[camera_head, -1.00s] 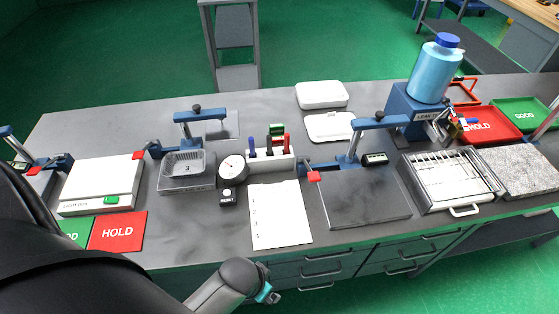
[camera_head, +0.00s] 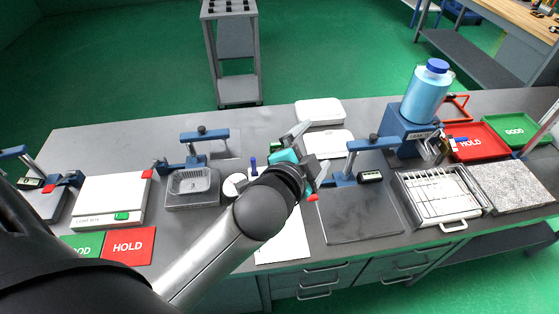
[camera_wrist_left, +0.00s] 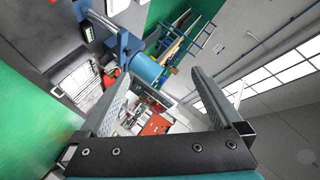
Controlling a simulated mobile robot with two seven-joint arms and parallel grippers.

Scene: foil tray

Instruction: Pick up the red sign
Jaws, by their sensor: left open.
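A flat red sign lettered HOLD (camera_head: 128,246) lies at the table's front left edge, beside a green sign (camera_head: 84,245). A red tray lettered HOLD (camera_head: 480,141) is at the far right. My left gripper (camera_head: 308,153) is over the middle of the table, far to the right of the red sign and apart from it. In the left wrist view its fingers (camera_wrist_left: 160,76) are spread, with nothing held between them. My arm hides part of the pen holder and paper. My right gripper is not in view.
A light box (camera_head: 108,200) stands behind the signs. A scale with a small tray (camera_head: 193,182), a dark plate with a blue post (camera_head: 358,222), a wire-rack tray (camera_head: 440,192) and a blue bottle (camera_head: 427,95) crowd the table.

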